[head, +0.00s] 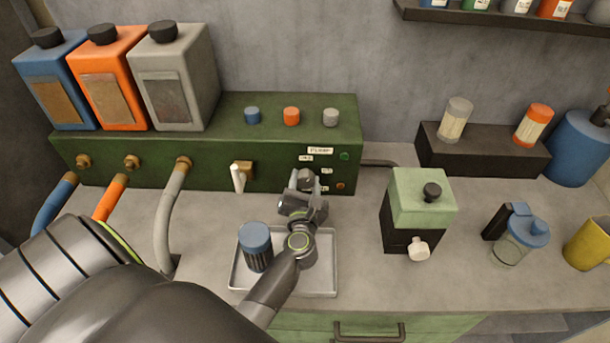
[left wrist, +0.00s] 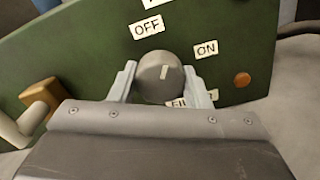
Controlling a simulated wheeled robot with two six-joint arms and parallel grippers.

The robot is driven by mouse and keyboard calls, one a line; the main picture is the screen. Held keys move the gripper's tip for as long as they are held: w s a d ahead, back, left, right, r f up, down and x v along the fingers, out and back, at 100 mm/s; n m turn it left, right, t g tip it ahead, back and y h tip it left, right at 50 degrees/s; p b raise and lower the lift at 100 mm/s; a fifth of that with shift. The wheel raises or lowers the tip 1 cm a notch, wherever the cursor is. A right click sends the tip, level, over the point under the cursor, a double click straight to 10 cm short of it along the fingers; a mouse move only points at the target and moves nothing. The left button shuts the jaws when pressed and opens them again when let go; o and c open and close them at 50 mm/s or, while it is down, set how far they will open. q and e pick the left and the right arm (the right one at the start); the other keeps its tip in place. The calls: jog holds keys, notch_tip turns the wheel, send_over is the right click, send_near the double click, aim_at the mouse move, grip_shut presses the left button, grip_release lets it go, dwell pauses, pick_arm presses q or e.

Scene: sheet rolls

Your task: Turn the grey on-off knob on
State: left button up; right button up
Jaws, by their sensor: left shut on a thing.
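The grey on-off knob (left wrist: 160,78) is on the front of the green panel box (head: 230,165). In the left wrist view its pale mark points roughly upward, between the OFF label (left wrist: 146,27) at upper left and the ON label (left wrist: 206,49) at upper right. My left gripper (head: 303,182) is at the panel's front in the head view. In the left wrist view its two fingers stand on either side of the knob, shut on it. In the head view the gripper largely hides the knob. My right gripper is not in view.
A white-handled lever (head: 238,176) sticks out left of my gripper. Below it, a metal tray (head: 325,265) holds a blue-lidded jar (head: 255,245). A green-and-black device (head: 418,210) stands to the right. Blue, orange and grey hoses leave the panel's left side.

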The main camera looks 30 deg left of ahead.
pick_arm(q)
jog(key=m+p, duration=0.2)
jog(key=m, duration=0.1)
jog(key=m+p, duration=0.2)
jog(key=m, duration=0.1)
jog(key=shift+r+m+p, duration=0.2)
jog(key=shift+m+p, duration=0.1)
jog(key=m+p, duration=0.2)
jog(key=m, duration=0.1)
jog(key=shift+m, duration=0.4)
jog(key=shift+f+m+p, duration=0.1)
jog(key=shift+m+p, duration=0.5)
jog(key=o, duration=1)
jog(key=shift+f, duration=0.1)
